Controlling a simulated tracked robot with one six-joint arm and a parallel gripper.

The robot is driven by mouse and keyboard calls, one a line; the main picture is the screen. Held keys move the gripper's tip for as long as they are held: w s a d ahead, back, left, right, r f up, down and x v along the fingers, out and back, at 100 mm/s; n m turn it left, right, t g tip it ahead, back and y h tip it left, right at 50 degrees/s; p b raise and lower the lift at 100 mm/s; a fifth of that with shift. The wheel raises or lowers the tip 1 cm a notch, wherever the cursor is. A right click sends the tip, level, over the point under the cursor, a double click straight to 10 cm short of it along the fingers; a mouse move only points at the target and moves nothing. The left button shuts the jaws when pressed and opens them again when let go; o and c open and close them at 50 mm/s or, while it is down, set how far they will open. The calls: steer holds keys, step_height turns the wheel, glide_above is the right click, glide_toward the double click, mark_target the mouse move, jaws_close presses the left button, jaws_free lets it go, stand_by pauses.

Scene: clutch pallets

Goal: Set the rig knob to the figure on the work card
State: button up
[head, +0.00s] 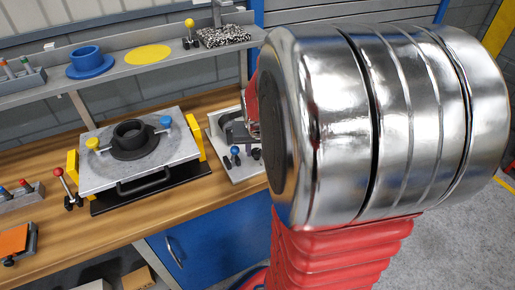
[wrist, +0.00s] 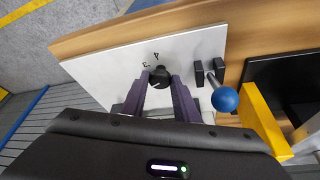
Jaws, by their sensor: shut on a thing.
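The rig knob (wrist: 159,76) is small, round and black, on a pale plate (wrist: 100,77) in the wrist view. A pale mark shows on the knob; its exact pointing is too small to tell. Figures that look like 3 and 4 are printed on the plate just beyond the knob. My gripper (wrist: 161,84) is shut on the knob, one dark finger on each side. The fingers hide the plate's near part. In the head view the rig plate (head: 229,166) stands on the bench, partly hidden by my arm. I cannot make out a work card.
A blue-balled lever (wrist: 224,98) stands right of the knob, close to my fingers. In the head view, a grey plate with a black ring (head: 103,175) sits left of the rig, between yellow blocks. A shelf (head: 115,69) runs above the wooden bench (head: 145,222).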

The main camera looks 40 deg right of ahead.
steer(key=c, duration=0.5)
steer(key=shift+o, duration=0.2)
steer(key=shift+d+n+y, duration=0.1)
steer(key=shift+n+y, duration=0.2)
steer(key=shift+n, duration=0.5)
steer(key=o, duration=1.1)
steer(key=shift+t, duration=0.3)
steer(key=shift+c, duration=0.2)
steer(key=shift+r, duration=0.1)
steer(key=v, duration=1.3)
steer(key=shift+r, duration=0.25)
